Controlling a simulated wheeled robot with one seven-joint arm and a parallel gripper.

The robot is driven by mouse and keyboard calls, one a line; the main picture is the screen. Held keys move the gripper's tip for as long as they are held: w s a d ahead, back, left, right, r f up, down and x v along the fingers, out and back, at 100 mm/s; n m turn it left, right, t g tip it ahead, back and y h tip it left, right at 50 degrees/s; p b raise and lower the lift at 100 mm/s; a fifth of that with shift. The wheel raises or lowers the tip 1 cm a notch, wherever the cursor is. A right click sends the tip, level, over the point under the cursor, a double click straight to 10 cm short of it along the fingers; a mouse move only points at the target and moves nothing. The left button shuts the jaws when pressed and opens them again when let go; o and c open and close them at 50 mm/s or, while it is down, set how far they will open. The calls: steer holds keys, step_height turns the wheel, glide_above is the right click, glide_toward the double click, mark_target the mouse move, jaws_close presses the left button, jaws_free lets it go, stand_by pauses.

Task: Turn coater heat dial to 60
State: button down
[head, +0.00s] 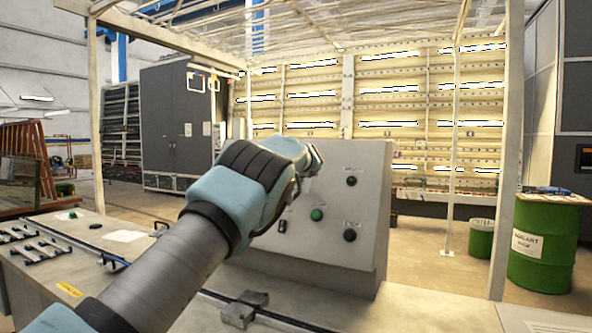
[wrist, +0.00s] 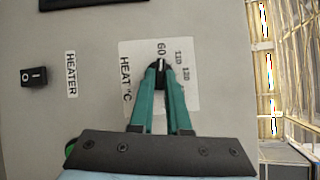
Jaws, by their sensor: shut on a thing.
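In the wrist view, my gripper (wrist: 160,66) is shut on the small black heat dial (wrist: 161,71), one teal fingertip on each side. The dial's white pointer line points up in the picture, toward the printed 60. The white scale label (wrist: 133,57) reads "HEAT °C", with 110 and 120 legible to the right of 60. The fingers cover the lower part of the label. In the head view, my arm hides the fingertips and the heat dial at the grey control panel (head: 365,210).
A black rocker switch (wrist: 34,76) sits left of the "HEATER" label (wrist: 71,74). In the head view, the panel has a green button (head: 316,215), an upper black knob (head: 351,181) and a lower one (head: 350,235). A green drum (head: 540,245) stands right.

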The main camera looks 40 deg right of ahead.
stand_by(0.4)
steer(key=c, duration=0.9)
jaws_free()
steer(key=b+v, duration=0.7)
steer(key=v, duration=0.3)
steer(key=shift+s+a+r, duration=0.15)
steer(key=shift+s+a, duration=0.05)
steer(key=shift+s, duration=0.1)
